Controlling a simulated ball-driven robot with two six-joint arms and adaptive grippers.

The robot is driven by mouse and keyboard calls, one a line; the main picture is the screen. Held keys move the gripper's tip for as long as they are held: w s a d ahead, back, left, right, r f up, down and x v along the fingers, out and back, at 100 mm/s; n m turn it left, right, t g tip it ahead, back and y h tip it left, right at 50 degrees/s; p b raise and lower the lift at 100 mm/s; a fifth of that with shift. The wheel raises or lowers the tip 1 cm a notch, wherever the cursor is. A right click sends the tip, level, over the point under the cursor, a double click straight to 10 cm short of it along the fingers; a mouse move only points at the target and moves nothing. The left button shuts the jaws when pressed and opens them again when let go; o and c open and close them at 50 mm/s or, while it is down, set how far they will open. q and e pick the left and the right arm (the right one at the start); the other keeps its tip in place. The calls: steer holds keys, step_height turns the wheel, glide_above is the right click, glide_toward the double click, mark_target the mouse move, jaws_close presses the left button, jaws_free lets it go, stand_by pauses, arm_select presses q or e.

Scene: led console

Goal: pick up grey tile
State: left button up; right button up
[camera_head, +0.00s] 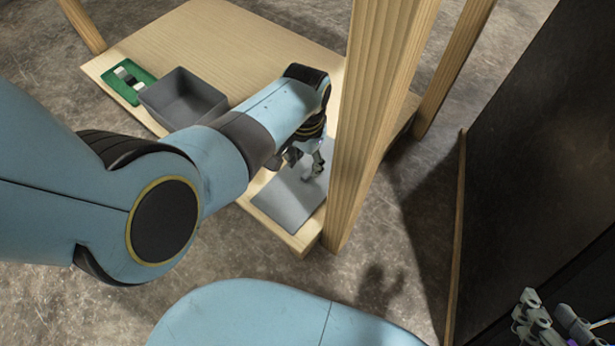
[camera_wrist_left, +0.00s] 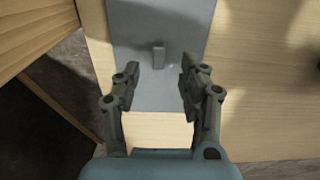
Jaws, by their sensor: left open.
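A small grey block (camera_wrist_left: 158,55), which looks like the grey tile, sits on a flat grey plate (camera_wrist_left: 190,20) in the left wrist view. The plate also lies near the front corner of the wooden table in the head view (camera_head: 285,205). My left gripper (camera_wrist_left: 160,68) is open and empty, its fingers on either side of the line to the block, with the block just beyond the tips. In the head view the left gripper (camera_head: 303,162) is over the plate, and the block cannot be made out there. My right gripper (camera_head: 548,322) is partly cut off at the lower right.
A wooden post (camera_head: 375,120) rises close to the right of the left gripper. A grey open box (camera_head: 185,97) and a green board (camera_head: 122,88) with pale and dark pieces stand at the table's left. A dark panel (camera_head: 540,150) stands on the right.

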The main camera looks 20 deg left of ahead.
mark_target(307, 173)
arm_select(q)
steer(key=shift+f+b, duration=0.55)
steer(key=shift+f, duration=0.25)
steer(key=shift+w+d+f+b, duration=0.15)
steer(key=shift+f+b, duration=0.75)
steer(key=shift+b, duration=0.15)
steer(key=shift+f+b, duration=0.65)
jaws_close()
arm_select(e)
steer(key=w+a+r+n+t+y, duration=0.1)
steer(key=w+r+t, duration=0.4)
steer(key=r, duration=0.4)
steer(key=w+a+r+n+t+y, duration=0.1)
steer(key=w+r+t, duration=0.4)
steer(key=r, duration=0.4)
steer(key=shift+a+r+t+y, duration=0.25)
steer(key=shift+r+t+y, duration=0.1)
steer(key=shift+t, duration=0.55)
